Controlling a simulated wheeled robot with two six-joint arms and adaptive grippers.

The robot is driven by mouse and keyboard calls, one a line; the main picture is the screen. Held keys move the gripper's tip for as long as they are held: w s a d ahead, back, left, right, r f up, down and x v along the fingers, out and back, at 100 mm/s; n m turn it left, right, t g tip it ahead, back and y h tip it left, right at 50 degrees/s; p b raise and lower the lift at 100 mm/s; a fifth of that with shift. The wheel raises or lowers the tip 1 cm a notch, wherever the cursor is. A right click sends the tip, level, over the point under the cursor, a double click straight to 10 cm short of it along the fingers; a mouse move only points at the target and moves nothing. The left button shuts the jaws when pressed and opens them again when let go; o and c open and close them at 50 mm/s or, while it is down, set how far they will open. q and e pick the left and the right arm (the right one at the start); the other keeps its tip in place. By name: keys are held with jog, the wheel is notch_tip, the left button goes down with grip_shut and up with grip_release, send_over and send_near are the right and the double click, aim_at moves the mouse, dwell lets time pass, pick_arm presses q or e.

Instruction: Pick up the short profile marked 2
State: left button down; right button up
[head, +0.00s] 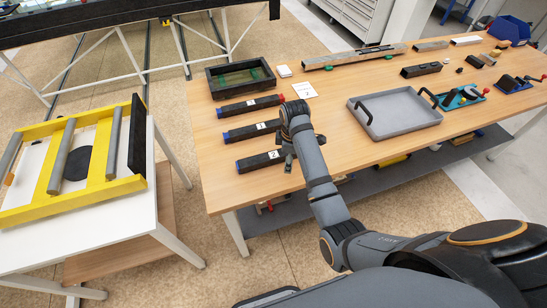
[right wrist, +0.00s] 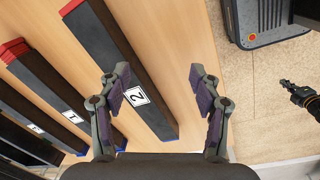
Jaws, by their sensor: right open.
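The short profile marked 2 (head: 254,163) is a dark bar lying on the wooden table near its front edge. It has a blue left end and a white label. In the right wrist view the profile (right wrist: 110,55) runs diagonally, with a red end at top left and a blue end below. My right gripper (head: 287,160) is over its right part, hiding that end in the head view. In the right wrist view my right gripper (right wrist: 158,70) is open, with the label (right wrist: 136,95) showing between its fingers. A dark jointed part, apparently my left gripper (right wrist: 300,95), shows at the right edge.
The profile marked 1 (head: 243,133) and another similar bar (head: 240,108) lie behind it, roughly parallel. A dark open box (head: 214,88) stands farther back. A grey tray (head: 410,125) with black handles is to the right. Bare table lies between the bars and the tray.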

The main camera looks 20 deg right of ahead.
jog(key=w+a+r+n, duration=0.1)
jog(key=w+r, duration=0.1)
jog(key=w+a+r+n, duration=0.1)
jog(key=n, duration=0.1)
jog(key=w+a+r+n+g, duration=0.1)
jog(key=w+r, duration=0.1)
jog(key=shift+w+a+r+n, duration=0.25)
jog(key=shift+w+r+n, duration=0.1)
jog(key=shift+n, duration=0.05)
jog(key=p, duration=0.1)
send_over(274, 154)
notch_tip(274, 154, down, 4)
jog(key=shift+a+r+n, duration=0.1)
jog(key=shift+a+n, duration=0.05)
jog(key=shift+n, duration=0.15)
jog(key=shift+w+f, duration=0.1)
jog(key=shift+f, duration=0.6)
jog(key=f+p, duration=0.1)
jog(key=f, duration=0.3)
jog(key=shift+s, duration=0.2)
jog(key=shift+f, duration=0.35)
grip_shut()
